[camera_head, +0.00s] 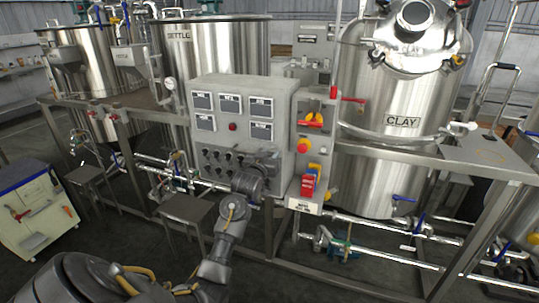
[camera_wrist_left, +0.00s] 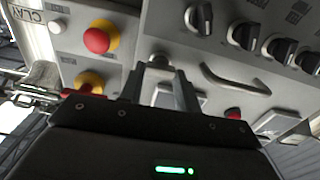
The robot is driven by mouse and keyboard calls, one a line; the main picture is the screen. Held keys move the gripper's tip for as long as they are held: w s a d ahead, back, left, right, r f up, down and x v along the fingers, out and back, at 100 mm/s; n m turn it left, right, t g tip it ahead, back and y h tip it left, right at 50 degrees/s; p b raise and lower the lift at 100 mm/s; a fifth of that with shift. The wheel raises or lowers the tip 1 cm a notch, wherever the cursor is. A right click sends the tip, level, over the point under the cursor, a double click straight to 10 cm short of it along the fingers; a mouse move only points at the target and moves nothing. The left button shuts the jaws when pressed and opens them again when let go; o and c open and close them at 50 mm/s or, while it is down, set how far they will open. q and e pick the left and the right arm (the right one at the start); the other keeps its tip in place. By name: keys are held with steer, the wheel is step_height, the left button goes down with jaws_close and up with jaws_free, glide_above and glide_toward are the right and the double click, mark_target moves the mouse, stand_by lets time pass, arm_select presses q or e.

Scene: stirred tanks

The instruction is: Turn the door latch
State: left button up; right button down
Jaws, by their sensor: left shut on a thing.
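The grey control cabinet (camera_head: 240,95) stands ahead in the head view, with small screens above and rows of black knobs below. My left gripper (camera_head: 268,160) is up against the lower right of its front; the wrist hides the fingertips there. In the left wrist view my left gripper (camera_wrist_left: 160,85) points at the panel, its two fingers shut on a small silver piece, which looks like the door latch (camera_wrist_left: 160,62). The latch's lower part is hidden between the fingers, and its turn angle cannot be told. My right gripper is not in view.
The steel CLAY tank (camera_head: 388,150) and pipes (camera_head: 375,258) stand right of the cabinet.

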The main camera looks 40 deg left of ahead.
arm_select(q)
steer(key=n+p, duration=0.2)
steer(key=n, duration=0.1)
steer(key=shift+r+p, duration=0.2)
steer(key=shift+p, duration=0.2)
steer(key=n+p, duration=0.3)
steer(key=n, duration=0.3)
steer(key=shift+a+f, duration=0.1)
steer(key=shift+a, duration=0.05)
steer(key=n+p, duration=0.2)
steer(key=n, duration=0.2)
steer(key=shift+p, duration=0.4)
steer(key=shift+f+n+p, duration=0.15)
steer(key=shift+n+p, duration=0.3)
steer(key=shift+n, duration=0.65)
steer(key=shift+f+n+p, duration=0.1)
steer(key=shift+n+p, duration=0.35)
steer(key=shift+n, duration=0.65)
steer(key=o, duration=1)
steer(key=shift+s, duration=0.1)
